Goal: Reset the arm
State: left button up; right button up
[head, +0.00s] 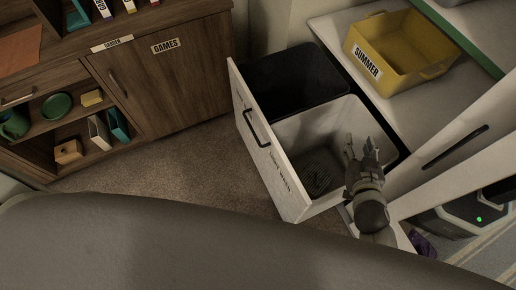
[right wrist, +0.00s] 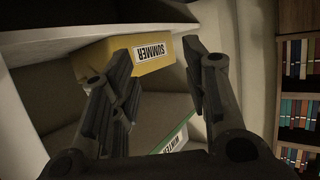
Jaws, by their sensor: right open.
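My right gripper (head: 361,147) is open and empty, over the right side of the grey bin (head: 345,115) in a pulled-out white drawer (head: 275,170). In the right wrist view its two fingers (right wrist: 168,58) are spread apart with nothing between them. A yellow SUMMER box (right wrist: 152,52) shows beyond them there, and a WINTER-labelled box (right wrist: 178,140) lower down. A dark ribbed item (head: 316,180) lies at the bottom of the grey bin; I cannot tell what it is. My left gripper is not in view.
A black bin (head: 290,78) sits behind the grey one in the drawer. The yellow SUMMER box (head: 405,50) stands on a pale shelf at the upper right. A wooden cabinet (head: 165,80) with a GAMES label stands at the left. Bare carpet (head: 180,170) lies between cabinet and drawer.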

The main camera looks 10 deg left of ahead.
dwell(0.4)
jog(key=s+d+n+g, duration=0.15)
jog(key=s+g, duration=0.85)
jog(key=s, duration=1)
notch_tip(320, 180, down, 24)
jog(key=s+g+p, duration=0.1)
jog(key=g+p, duration=0.1)
jog(key=s+d+f+p, duration=0.1)
jog(key=s+d+f, duration=0.1)
jog(key=s+f, duration=0.5)
jog(key=s+d+f+g+h, duration=0.1)
jog(key=s+f, duration=0.6)
jog(key=s, duration=0.3)
jog(key=shift+d+f+p, duration=0.2)
jog(key=shift+d+p, duration=0.15)
jog(key=shift+d, duration=0.05)
